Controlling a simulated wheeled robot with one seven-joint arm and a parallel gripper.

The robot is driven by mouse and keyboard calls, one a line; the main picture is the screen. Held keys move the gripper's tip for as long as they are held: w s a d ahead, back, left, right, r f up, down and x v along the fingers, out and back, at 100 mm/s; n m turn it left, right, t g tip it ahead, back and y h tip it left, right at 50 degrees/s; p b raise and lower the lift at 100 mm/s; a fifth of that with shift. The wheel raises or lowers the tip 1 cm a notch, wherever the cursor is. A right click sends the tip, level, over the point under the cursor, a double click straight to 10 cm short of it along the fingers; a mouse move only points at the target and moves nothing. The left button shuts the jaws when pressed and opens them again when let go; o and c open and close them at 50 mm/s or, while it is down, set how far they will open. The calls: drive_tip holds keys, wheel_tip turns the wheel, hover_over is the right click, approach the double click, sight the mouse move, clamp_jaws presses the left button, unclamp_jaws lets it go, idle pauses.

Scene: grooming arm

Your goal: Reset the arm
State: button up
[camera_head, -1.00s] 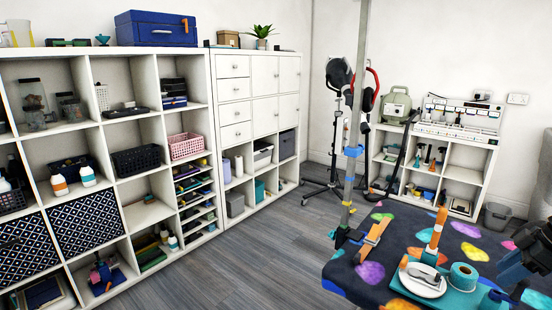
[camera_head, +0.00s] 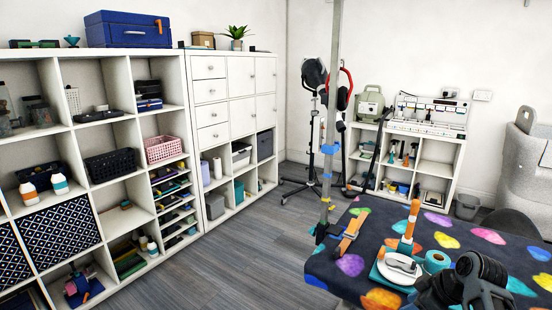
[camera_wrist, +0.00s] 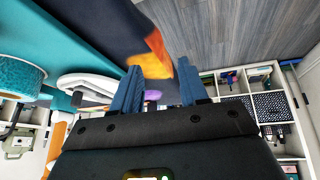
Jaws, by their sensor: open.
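A grey metal grooming arm post (camera_head: 334,100) rises at the left edge of the grooming table (camera_head: 450,228), with blue fittings partway up and a clamp at its base. The table has a dark cover with colourful patches. My gripper (camera_wrist: 160,82) is open, with two blue fingers apart and nothing between them in the wrist view. In the head view my dark gripper and wrist show at the lower right, over the table's near part and to the right of the post. The fingertips are hard to make out there.
On the table are a teal tray (camera_head: 383,275) with a white dish, an orange-handled brush (camera_head: 410,225), a teal roll (camera_head: 437,261) and an orange-tan strap (camera_head: 352,232). White shelves (camera_head: 100,135) line the left wall. Grey floor (camera_head: 240,255) lies clear between shelves and table.

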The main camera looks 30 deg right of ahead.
drive_tip(key=s+a+f+m+t+h, duration=0.1)
drive_tip(key=s+a+f, duration=0.25)
drive_tip(key=a, duration=0.85)
drive_tip(key=s+a+f+m+t+h, duration=0.15)
drive_tip(key=s+a, duration=0.25)
drive_tip(key=a, duration=0.7)
drive_tip(key=s+a+r+t+y, duration=0.1)
drive_tip(key=s+a+r+t, duration=0.2)
drive_tip(key=s+a+r, duration=0.3)
drive_tip(key=s+a+r+t+y, duration=0.1)
drive_tip(key=s+a+r+t, duration=0.2)
drive_tip(key=s+a+r, duration=0.3)
drive_tip(key=s+r, duration=0.5)
drive_tip(key=r, duration=0.4)
drive_tip(key=shift+t, duration=0.35)
